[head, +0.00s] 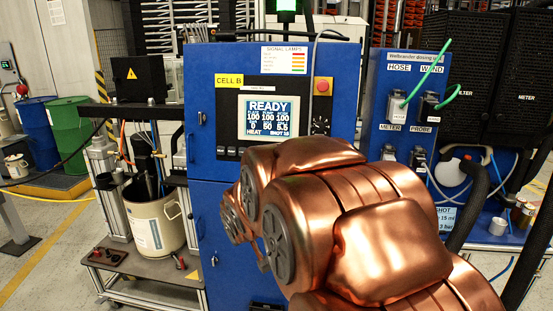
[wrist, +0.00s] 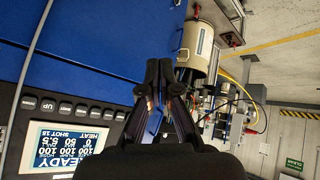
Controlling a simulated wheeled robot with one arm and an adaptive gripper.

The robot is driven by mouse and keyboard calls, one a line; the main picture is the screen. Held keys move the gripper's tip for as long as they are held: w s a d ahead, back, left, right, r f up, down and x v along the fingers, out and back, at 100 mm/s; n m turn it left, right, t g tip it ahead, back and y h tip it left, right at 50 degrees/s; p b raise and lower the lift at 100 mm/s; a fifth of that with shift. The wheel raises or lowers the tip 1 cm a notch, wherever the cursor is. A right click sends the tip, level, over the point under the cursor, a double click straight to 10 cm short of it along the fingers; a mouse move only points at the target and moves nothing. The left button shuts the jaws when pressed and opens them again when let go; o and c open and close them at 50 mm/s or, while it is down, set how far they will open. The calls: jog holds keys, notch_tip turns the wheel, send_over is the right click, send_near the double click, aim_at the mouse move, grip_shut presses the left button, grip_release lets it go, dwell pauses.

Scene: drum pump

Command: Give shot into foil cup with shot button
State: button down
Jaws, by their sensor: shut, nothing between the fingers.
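My gripper (wrist: 160,72) is shut and empty in the wrist view, in front of the blue cabinet (head: 270,68). In the head view my copper arm hides it. The cabinet's display (head: 268,116) reads READY and SHOT 15; it also shows in the wrist view (wrist: 62,148), left of the fingers. A row of dark buttons (wrist: 65,107) runs beside the display, left of and apart from the fingertips. I cannot tell which one is the shot button. A small silver cup (head: 498,226), possibly the foil cup, stands at the right in the head view.
A red stop button (head: 323,86) sits right of the display. The right blue panel (head: 407,70) carries connectors with green cables. A white pail (head: 155,222) stands on a cart at the left. Blue (head: 38,130) and green (head: 72,130) drums stand behind. A dark hose hangs at far right.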

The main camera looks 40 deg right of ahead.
jog(key=w+d+r+n+t+b, duration=0.1)
jog(key=w+d+r+t, duration=0.1)
jog(key=d, duration=0.4)
jog(key=w+d+r+n+t, duration=0.1)
jog(key=w+d+r+t, duration=0.2)
jog(key=d+r+t, duration=0.2)
jog(key=w+d+r+n+t+b, duration=0.1)
jog(key=w+d+r+t, duration=0.1)
jog(key=d, duration=0.6)
jog(key=shift+w+r+t+h+b, duration=0.4)
jog(key=shift+r+t, duration=0.4)
jog(key=shift+t, duration=0.6)
jog(key=shift+w+d, duration=0.1)
jog(key=w+d+f+p, duration=0.1)
jog(key=w+d+p, duration=0.1)
jog(key=w+d, duration=0.2)
jog(key=shift+w+d+f+p, duration=0.3)
jog(key=shift+w+d+p, duration=0.1)
jog(key=shift+d, duration=1.05)
jog(key=shift+d, duration=0.1)
jog(key=shift+w+d+f, duration=0.1)
jog(key=shift+w+d, duration=0.15)
